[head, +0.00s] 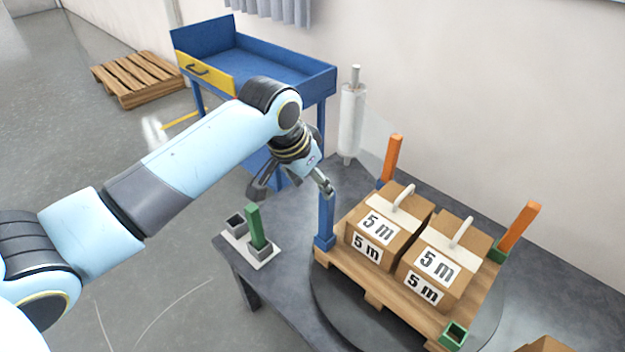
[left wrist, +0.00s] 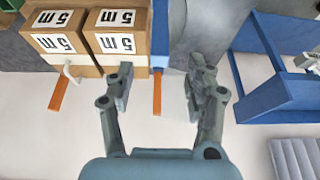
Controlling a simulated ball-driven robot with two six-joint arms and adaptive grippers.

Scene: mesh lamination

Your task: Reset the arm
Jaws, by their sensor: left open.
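My left arm comes in from the left in the head view. Its gripper (head: 292,190) is open and empty, pointing down above the left edge of the grey table (head: 225,248), near a blue post (head: 325,218). In the left wrist view the open fingers (left wrist: 158,92) are apart with nothing between them; an orange post (left wrist: 157,95) shows behind the gap. My right gripper is in neither view.
Two boxes marked 5 m (head: 385,228) (head: 440,262) stand on a wooden pallet (head: 345,270) with corner posts. A small holder with a green post (head: 255,228) stands at the table's left. A blue cart (head: 250,60) and a white film roll (head: 352,120) are behind.

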